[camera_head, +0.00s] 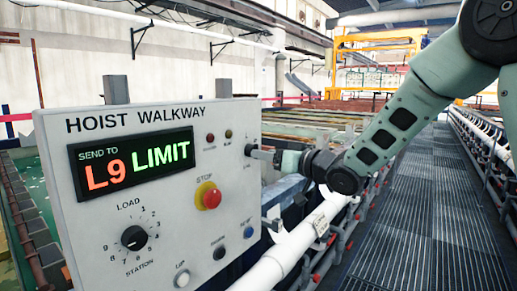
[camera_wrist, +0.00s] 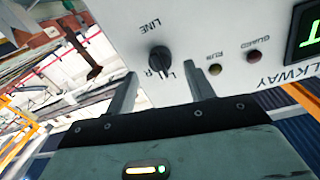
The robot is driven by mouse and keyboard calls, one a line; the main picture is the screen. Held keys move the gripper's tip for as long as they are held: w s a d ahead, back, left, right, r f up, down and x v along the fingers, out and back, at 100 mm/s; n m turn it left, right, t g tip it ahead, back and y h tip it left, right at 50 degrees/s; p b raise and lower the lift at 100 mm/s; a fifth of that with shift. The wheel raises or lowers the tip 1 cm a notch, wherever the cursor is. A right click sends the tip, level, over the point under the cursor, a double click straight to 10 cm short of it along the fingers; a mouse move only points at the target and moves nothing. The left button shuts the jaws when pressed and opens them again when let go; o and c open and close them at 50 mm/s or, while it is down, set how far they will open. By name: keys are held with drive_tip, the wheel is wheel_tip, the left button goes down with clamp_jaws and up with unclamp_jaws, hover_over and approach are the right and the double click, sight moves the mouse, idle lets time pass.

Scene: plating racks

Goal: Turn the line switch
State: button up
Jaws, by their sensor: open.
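The line switch (camera_wrist: 159,59) is a small black rotary knob on the white control panel, under the upside-down label LINE in the wrist view. In the head view the line switch (camera_head: 249,150) is a small dark spot near the panel's right edge. My gripper (camera_wrist: 160,84) is open and empty, its two grey fingers pointing toward the panel on either side of the knob's line. The knob lies beyond the fingertips, and I see no contact. In the head view my gripper (camera_head: 264,154) is close to the panel face, right beside the switch.
The panel (camera_head: 105,225) also bears a red stop button (camera_head: 211,198), a load station dial (camera_head: 134,238), small lamps (camera_head: 210,138), lower buttons (camera_head: 182,278) and a display (camera_head: 130,162) reading L9 LIMIT. White pipes (camera_head: 290,250) run beside it. A grated walkway (camera_head: 410,220) is clear.

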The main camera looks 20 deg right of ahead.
drive_tip(key=shift+p+x, duration=0.35)
drive_tip(key=shift+x, duration=1.55)
drive_tip(key=c, duration=1)
drive_tip(key=shift+o, duration=0.2)
drive_tip(key=shift+m, duration=0.3)
drive_tip(key=m+p, duration=0.9)
drive_tip(key=m, duration=0.1)
drive_tip(key=shift+d+r+m+g+p, duration=0.1)
drive_tip(key=shift+r+m+g+p, duration=0.05)
drive_tip(key=shift+m+g+p, duration=0.2)
drive_tip(key=shift+m, duration=0.35)
